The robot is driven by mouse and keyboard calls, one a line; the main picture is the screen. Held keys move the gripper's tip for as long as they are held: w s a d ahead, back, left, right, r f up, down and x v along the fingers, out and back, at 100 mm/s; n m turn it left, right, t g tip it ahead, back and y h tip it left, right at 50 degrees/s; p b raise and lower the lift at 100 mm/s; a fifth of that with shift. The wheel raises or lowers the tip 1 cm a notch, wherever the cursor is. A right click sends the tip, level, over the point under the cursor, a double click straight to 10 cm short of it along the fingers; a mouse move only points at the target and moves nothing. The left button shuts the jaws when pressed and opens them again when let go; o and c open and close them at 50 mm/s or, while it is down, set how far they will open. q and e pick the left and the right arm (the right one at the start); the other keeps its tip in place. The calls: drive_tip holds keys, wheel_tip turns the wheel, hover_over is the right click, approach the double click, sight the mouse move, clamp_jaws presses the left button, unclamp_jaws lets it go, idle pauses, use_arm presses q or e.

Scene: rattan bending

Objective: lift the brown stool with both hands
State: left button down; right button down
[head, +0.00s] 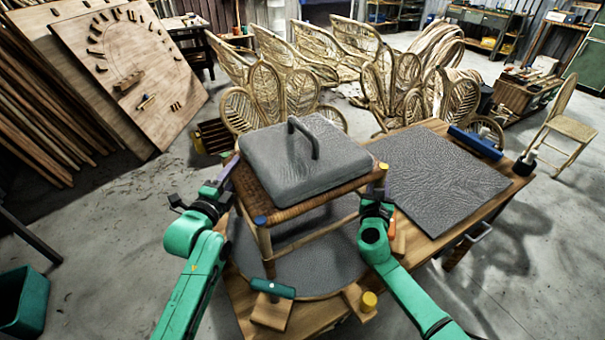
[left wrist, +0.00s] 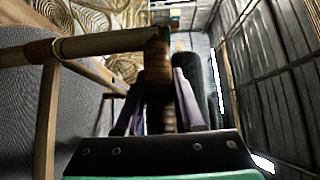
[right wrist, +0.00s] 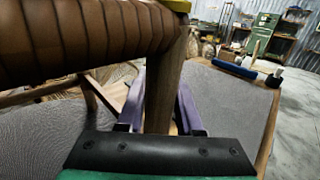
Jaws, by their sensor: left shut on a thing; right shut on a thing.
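The brown stool (head: 290,208) has a woven rim and wooden legs, with a blue cap and a yellow cap at its near corners. A grey lid-like block (head: 305,165) with an arched handle rests on its seat. My left gripper (head: 222,183) is at the stool's left side; in the left wrist view its fingers (left wrist: 160,105) are shut on a brown wrapped part of the stool. My right gripper (head: 376,200) is at the right side; in the right wrist view its fingers (right wrist: 160,105) are shut on a wooden leg (right wrist: 165,75) below the wrapped rim. The far legs are mostly hidden.
Below the stool is a round grey mat (head: 295,272) on the wooden table (head: 228,300). A square grey mat (head: 435,180) and a blue roller (head: 475,142) lie at right. A teal-handled tool (head: 272,289) and a yellow-knobbed block (head: 368,302) are near the front edge.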

use_arm(q)
drive_tip(key=shift+w+r+p, duration=0.15)
drive_tip(key=shift+r+p, duration=0.3)
drive_tip(key=shift+r, duration=0.05)
wheel_tip(320, 180, up, 4)
drive_tip(key=p, duration=0.4)
drive_tip(key=shift+r, duration=0.25)
drive_tip(key=shift+f, duration=0.1)
idle(0.4)
